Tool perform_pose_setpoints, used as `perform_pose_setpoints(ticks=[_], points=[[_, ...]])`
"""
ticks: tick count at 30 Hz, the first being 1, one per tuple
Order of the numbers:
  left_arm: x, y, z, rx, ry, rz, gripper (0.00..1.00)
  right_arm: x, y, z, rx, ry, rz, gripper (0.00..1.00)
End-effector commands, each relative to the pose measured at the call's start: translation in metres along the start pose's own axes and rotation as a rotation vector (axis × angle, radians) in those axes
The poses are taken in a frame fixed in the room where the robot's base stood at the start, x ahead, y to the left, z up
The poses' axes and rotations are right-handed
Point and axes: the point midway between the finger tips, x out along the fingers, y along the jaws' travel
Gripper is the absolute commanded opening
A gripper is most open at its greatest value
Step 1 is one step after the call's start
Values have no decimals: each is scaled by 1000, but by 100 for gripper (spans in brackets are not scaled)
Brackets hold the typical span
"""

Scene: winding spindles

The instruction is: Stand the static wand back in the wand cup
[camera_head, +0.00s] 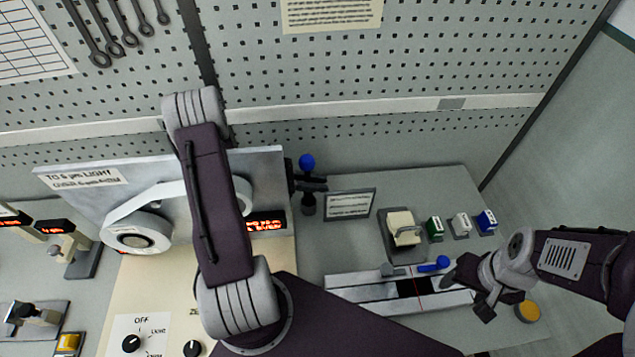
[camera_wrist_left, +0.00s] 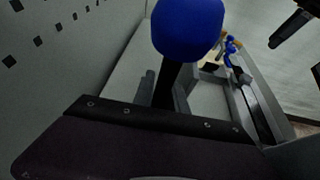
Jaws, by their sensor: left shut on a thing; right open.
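The static wand (camera_head: 307,162) has a blue rounded head on a dark shaft and stands roughly upright at the right edge of the tilted grey panel. My left gripper (camera_head: 312,184) is shut on its shaft just below the head. In the left wrist view the blue head (camera_wrist_left: 188,28) and black shaft show close up. A dark cylindrical piece (camera_head: 308,205) shows just below the fingers; I cannot tell whether it is the wand cup or the wand's lower part. My right gripper (camera_head: 468,293) is open beside the blue-handled slide at the lower right.
A small framed sign (camera_head: 350,204) stands right of the wand. Further right are a cream-topped device (camera_head: 403,229) and green, white and blue small blocks (camera_head: 461,224). A white slide rail (camera_head: 352,290) with a blue handle (camera_head: 435,265) lies in front. A perforated wall closes the back.

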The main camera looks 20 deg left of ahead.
Motion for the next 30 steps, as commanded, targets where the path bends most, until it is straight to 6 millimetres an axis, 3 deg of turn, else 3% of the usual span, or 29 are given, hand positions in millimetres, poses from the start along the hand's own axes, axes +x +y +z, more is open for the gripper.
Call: perform_pose_setpoints(ticks=[11, 30], points=[[3, -1, -6, -2, -1, -1, 0, 5, 0, 0, 0, 0, 0, 61], [-10, 0, 23, 0, 0, 0, 0, -22, 0, -2, 0, 0, 0, 61]])
